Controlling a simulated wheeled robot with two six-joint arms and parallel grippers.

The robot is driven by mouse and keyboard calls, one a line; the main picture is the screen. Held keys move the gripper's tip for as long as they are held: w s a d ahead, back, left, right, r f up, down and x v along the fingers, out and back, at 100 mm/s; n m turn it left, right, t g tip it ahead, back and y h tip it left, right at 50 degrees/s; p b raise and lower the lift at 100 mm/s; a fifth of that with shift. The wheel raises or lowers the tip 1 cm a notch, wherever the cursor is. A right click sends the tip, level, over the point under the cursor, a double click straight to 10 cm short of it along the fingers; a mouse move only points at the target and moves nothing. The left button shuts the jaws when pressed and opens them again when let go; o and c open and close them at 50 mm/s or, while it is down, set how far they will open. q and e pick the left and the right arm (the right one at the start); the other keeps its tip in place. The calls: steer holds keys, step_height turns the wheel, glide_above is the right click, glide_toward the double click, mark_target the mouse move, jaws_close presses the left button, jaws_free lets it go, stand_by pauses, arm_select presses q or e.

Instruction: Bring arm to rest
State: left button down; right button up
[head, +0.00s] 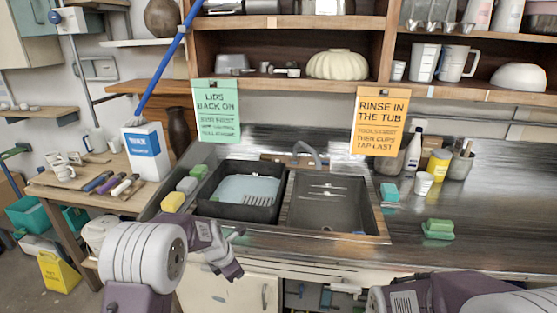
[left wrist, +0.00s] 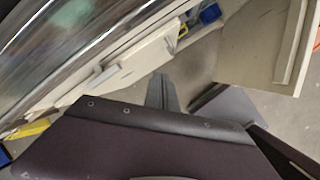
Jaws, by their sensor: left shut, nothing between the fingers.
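My left arm comes in from the lower left in the head view. My left gripper (head: 236,254) hangs in front of the counter's front edge, below the black tub in the sink. It is shut and empty. In the left wrist view its fingers (left wrist: 163,92) are together, with the floor and cabinet fronts behind them. My right arm shows only as a purple and grey link at the bottom right of the head view; its gripper is out of the picture.
The sink (head: 333,203) holds a black tub (head: 262,209). The counter's front right is mostly clear.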

arm_select(q)
steer(key=s+a+r+m+g+y, duration=0.1)
steer(key=s+a+m, duration=0.1)
steer(key=s+m, duration=1)
steer(key=s+a+r+m+g, duration=0.1)
steer(key=s+a+m, duration=0.1)
steer(key=s+m, duration=1)
steer(key=shift+s+a+r+m+g+y, duration=0.2)
steer(key=shift+s+m+g+y, duration=0.1)
steer(key=shift+s+m+y, duration=0.15)
steer(key=shift+w, duration=0.15)
